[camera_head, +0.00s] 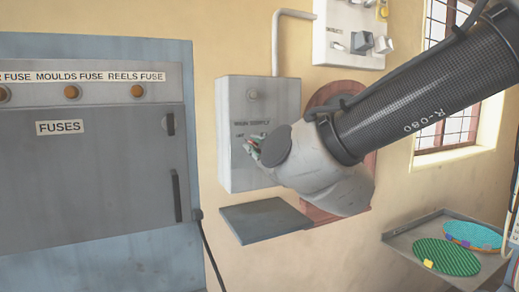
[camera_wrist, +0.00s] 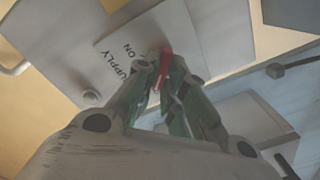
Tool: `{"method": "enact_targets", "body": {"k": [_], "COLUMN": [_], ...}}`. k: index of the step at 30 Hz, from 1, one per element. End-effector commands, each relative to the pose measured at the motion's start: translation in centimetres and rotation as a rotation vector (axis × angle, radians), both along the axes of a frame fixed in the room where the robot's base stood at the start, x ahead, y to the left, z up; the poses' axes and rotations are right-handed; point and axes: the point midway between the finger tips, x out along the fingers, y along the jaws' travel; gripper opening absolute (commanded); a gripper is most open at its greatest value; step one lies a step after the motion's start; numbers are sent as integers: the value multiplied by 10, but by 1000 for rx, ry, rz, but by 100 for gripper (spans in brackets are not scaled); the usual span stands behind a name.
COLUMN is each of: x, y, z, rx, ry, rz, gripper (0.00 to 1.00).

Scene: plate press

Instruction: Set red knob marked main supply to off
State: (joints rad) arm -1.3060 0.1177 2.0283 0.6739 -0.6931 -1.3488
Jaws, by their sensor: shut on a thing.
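The grey main supply box (camera_head: 270,105) hangs on the wall in the head view, with "MAIN SUPPLY" lettered on its front. My gripper (camera_head: 254,147) is at the lower front of this box, with my arm reaching in from the right. In the wrist view the red knob (camera_wrist: 165,60) shows between the green fingertips of my gripper (camera_wrist: 164,78), which is shut on it.
A grey fuse cabinet (camera_head: 100,180) stands at the left. A small dark shelf (camera_head: 265,220) juts out below the box. A white switch panel (camera_head: 347,30) is above right. A tray (camera_head: 402,245) with green and blue boards is at the lower right.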

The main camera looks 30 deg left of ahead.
Motion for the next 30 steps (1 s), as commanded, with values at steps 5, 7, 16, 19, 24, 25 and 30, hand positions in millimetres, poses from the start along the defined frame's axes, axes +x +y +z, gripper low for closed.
{"method": "enact_targets", "body": {"k": [5,7,16,19,24,25,30], "x": [0,0,0,0,-2,-3,-21], "y": [0,0,0,0,-2,-4,-25], "z": [-2,-2,-1,-1,0,0,0], "rx": [-6,-6,-4,-4,-2,-2,-2], "ry": [-2,-2,-2,-2,-2,-2,-2], "rz": [1,1,1,1,1,1,4], "gripper": [0,0,33,33,33,33,33]}}
